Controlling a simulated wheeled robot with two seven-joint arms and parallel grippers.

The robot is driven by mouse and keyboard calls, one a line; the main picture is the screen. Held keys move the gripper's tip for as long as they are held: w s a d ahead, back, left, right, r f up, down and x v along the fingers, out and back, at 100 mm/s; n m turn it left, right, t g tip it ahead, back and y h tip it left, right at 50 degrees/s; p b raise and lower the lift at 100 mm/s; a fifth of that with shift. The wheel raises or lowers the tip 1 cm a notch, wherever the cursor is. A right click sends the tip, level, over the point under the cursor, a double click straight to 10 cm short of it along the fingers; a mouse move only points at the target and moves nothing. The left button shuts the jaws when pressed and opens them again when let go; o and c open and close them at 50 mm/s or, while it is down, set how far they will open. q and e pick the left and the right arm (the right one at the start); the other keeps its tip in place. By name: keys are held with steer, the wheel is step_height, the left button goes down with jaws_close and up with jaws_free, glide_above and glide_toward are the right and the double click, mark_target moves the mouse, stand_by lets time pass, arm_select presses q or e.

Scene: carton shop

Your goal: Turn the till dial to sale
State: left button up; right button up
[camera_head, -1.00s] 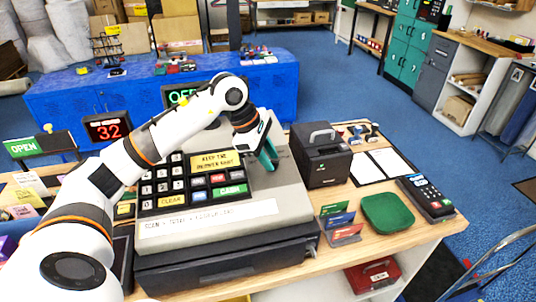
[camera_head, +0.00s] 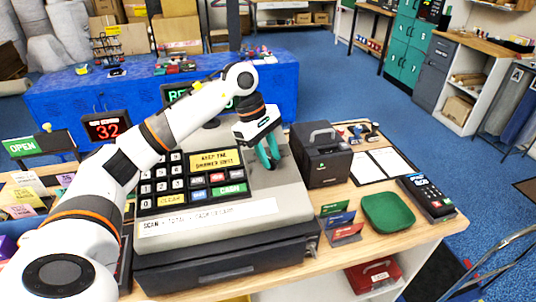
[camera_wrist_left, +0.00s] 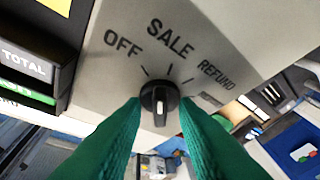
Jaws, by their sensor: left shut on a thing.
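The till dial (camera_wrist_left: 160,92) is a round black knob with a white mark, on the till's grey sloped panel. OFF, SALE and REFUND are printed around it in the left wrist view, with a fourth label too small to read. I cannot tell for sure which label the mark faces. My left gripper (camera_head: 268,158) is shut on the dial, its green fingers on either side of it. In the head view the fingers hide the dial. The till (camera_head: 225,232) stands on the wooden counter. My right gripper is out of view.
A black box with a handle (camera_head: 321,160) stands close to the right of the till. A green tray (camera_head: 388,213), a card terminal (camera_head: 427,198) and a card rack (camera_head: 340,226) are further right. A red "32" display (camera_head: 106,127) is behind on the left.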

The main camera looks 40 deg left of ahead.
arm_select(q)
steer(key=shift+w+r+m+g, duration=0.15)
steer(key=shift+m+g, duration=0.55)
steer(key=shift+m, duration=0.7)
steer(key=o, duration=0.6)
steer(key=shift+d, duration=0.1)
steer(key=b+v, duration=0.1)
steer(key=v, duration=1.1)
steer(key=shift+d, duration=0.15)
